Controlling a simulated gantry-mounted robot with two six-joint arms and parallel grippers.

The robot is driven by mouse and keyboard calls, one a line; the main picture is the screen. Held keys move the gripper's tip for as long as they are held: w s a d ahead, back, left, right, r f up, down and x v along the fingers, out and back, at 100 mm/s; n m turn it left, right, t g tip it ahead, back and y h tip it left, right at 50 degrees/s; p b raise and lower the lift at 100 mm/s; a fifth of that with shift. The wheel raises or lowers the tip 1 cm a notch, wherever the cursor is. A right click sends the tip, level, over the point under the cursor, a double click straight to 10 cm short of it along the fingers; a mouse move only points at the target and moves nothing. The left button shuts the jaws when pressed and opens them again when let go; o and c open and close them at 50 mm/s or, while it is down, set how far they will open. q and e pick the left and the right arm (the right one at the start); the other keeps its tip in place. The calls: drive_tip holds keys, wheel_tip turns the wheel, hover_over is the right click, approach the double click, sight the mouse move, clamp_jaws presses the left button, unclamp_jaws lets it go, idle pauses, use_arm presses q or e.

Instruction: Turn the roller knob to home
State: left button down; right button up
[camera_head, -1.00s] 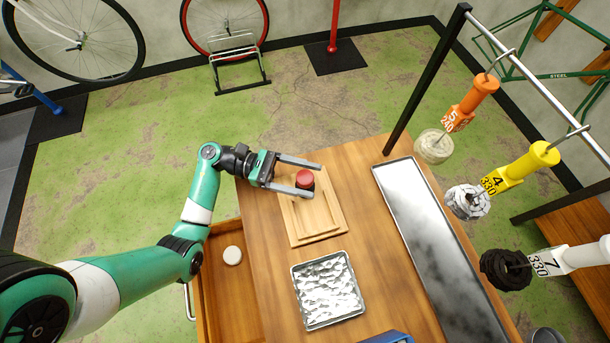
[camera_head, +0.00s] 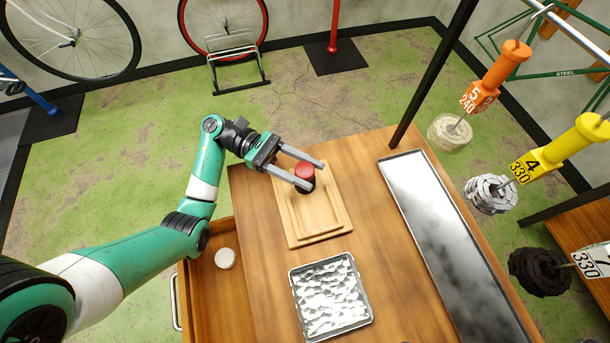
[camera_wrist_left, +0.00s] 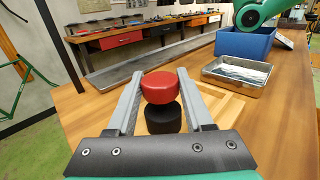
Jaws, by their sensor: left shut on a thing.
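The red roller knob (camera_head: 304,171) on a black base (camera_head: 306,186) stands at the far end of a pale wooden board on the table. In the left wrist view the knob (camera_wrist_left: 160,87) sits between my left fingers, above its black base (camera_wrist_left: 165,118). My left gripper (camera_head: 317,178) is shut on the red knob, one finger on each side, reaching in from the left. No mark showing the knob's angle can be made out. My right gripper is in neither view.
The wooden board (camera_head: 322,231) lies on the table, with a foil-lined metal tray (camera_head: 371,318) nearer me. A long metal trough (camera_head: 448,240) runs along the right. Chains hang from tagged hooks beyond it. An open drawer (camera_head: 233,302) at left holds a white disc (camera_head: 225,258).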

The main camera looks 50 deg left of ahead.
use_arm(q)
drive_tip(key=shift+c, duration=1.5)
unclamp_jaws()
drive_tip(key=v, duration=0.7)
drive_tip(key=shift+a, duration=0.25)
